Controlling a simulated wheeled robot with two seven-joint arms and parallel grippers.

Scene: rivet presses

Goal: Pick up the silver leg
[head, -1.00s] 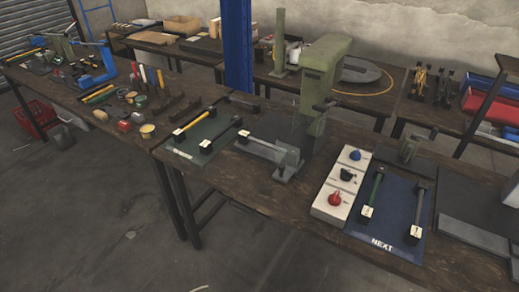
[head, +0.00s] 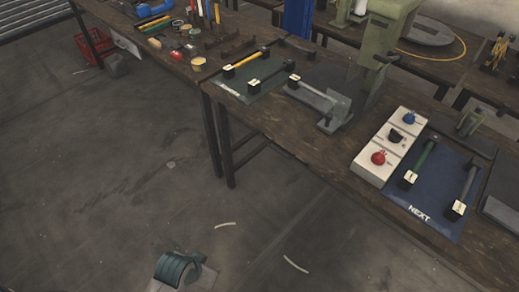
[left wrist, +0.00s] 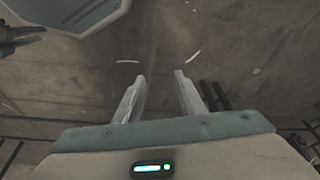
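A silver-grey leg (head: 468,184) with a pale-labelled black end block lies on the blue NEXT mat (head: 440,225), right of a green leg (head: 425,160). Another grey leg (head: 312,94) with a labelled black end lies at the press (head: 336,116) on the same bench. My left gripper (left wrist: 160,84) shows in the left wrist view with its two fingers apart and nothing between them. It is over bare floor, with no leg clearly visible there.
A white button box (head: 384,148) stands left of the blue mat. A green mat (head: 235,88) with a yellow leg (head: 245,59) and a dark leg (head: 270,70) lies left of the press. The floor (head: 110,190) before the benches is mostly clear.

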